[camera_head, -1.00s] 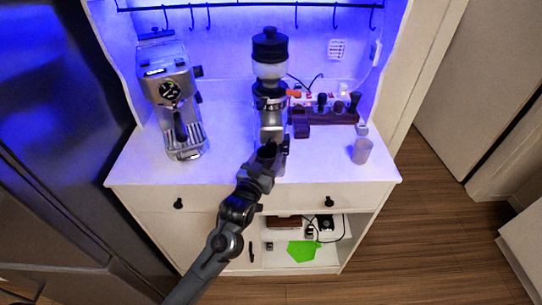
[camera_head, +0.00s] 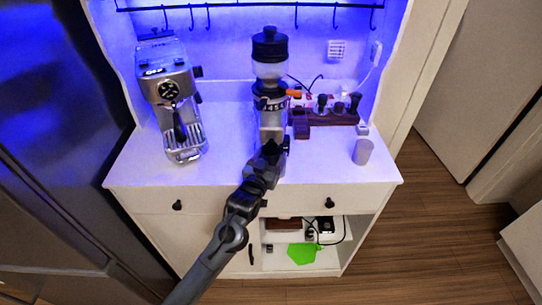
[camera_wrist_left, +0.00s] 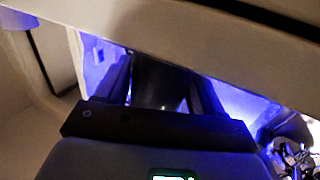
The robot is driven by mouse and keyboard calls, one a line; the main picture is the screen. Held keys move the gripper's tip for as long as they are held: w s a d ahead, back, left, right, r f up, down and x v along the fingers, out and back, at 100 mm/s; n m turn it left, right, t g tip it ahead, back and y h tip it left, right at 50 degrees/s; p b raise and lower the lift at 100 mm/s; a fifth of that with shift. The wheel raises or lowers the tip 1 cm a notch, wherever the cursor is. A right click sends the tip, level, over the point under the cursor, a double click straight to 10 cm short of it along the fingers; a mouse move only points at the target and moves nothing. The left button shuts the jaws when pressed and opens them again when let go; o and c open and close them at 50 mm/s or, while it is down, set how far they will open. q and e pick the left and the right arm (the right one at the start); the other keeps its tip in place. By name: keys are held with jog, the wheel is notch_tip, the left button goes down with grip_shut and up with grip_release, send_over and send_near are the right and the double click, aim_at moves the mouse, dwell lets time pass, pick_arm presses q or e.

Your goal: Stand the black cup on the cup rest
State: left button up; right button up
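My left gripper (camera_head: 274,150) is over the cabinet top, in front of the coffee grinder. In the left wrist view a dark, rounded thing, which looks like the black cup (camera_wrist_left: 160,85), fills the space between the two fingers, and the gripper seems closed on it. In the head view the cup cannot be told apart from the dark gripper. The espresso machine (camera_head: 165,85) stands at the left, with a slatted metal tray (camera_head: 187,145) low at its front. I cannot tell which part is the cup rest. My right gripper is in neither view.
The grinder (camera_head: 270,100) stands just behind the gripper. A dark wooden stand (camera_head: 325,118) with tools and a grey cup (camera_head: 362,151) are to the right. The white cabinet top (camera_head: 225,130) is clear between machine and grinder. Hooks (camera_head: 297,15) hang above.

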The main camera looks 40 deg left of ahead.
pick_arm(q)
jog(key=shift+o, duration=1.4)
jog(key=shift+o, duration=1.3)
jog(key=shift+s, duration=0.1)
jog(key=shift+s+d+r+p, duration=0.1)
jog(key=shift+s+d+p, duration=0.05)
jog(key=shift+s+p, duration=0.25)
jog(key=shift+p+v, duration=1.15)
jog(key=shift+v, duration=0.6)
jog(key=p+v, duration=0.2)
jog(key=v, duration=0.2)
jog(key=shift+s+d, duration=0.1)
jog(key=shift+s, duration=0.15)
jog(key=shift+p, duration=0.3)
